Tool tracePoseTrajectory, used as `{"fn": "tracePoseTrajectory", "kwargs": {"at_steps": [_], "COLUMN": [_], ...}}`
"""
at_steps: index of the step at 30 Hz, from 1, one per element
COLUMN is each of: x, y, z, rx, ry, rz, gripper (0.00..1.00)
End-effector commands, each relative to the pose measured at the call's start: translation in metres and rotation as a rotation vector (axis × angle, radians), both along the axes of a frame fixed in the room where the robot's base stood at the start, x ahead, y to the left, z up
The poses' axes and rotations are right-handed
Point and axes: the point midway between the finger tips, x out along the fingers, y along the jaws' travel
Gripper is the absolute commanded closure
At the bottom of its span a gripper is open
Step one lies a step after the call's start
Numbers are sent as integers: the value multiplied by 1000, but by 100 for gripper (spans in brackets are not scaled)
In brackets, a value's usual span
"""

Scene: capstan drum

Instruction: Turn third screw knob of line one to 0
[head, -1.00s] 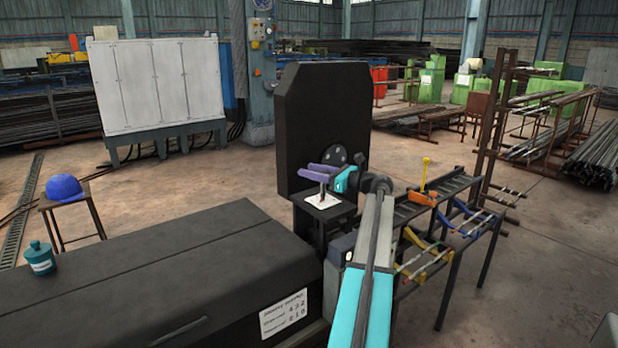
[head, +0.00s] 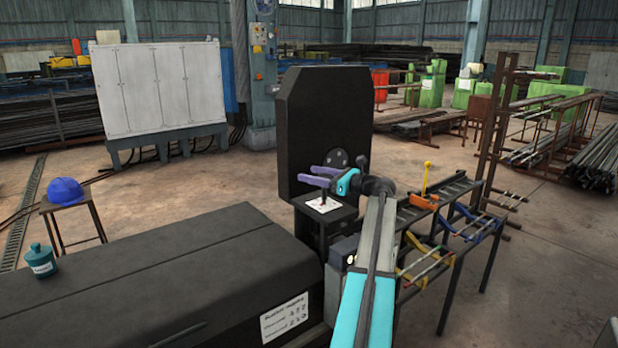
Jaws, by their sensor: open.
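My gripper (head: 318,176) has two purple fingers, spread apart, with nothing seen between them. It points left, in front of a tall black plate (head: 320,110) with a round hub, and above a small white card (head: 321,204) on a black stand. A thin dark post rises from the card close below the fingers; I cannot tell if they touch it. No line of screw knobs can be made out clearly. A white label (head: 286,316) with handwritten text and figures is on the black cabinet; it is too small to read surely.
A long black cabinet (head: 150,270) fills the lower left, with a teal jar (head: 41,262) on it. A blue helmet (head: 66,190) lies on a stool. A rack with a yellow lever (head: 426,178) and coloured brackets stands right of my arm.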

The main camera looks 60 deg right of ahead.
Motion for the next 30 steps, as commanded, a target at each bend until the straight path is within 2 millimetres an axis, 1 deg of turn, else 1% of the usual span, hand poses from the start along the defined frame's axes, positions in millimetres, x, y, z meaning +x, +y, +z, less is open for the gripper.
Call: {"fn": "tracePoseTrajectory", "kwargs": {"at_steps": [5, 11, 27, 30], "x": [-5, -23, -107, -119], "y": [-1, -2, -10, -11], "z": [-1, -1, -1, 0], "rx": [0, 0, 0, 0], "ry": [0, 0, -1, 0], "rz": [-1, -1, -2, -1], "gripper": [41, 41, 41, 41]}}
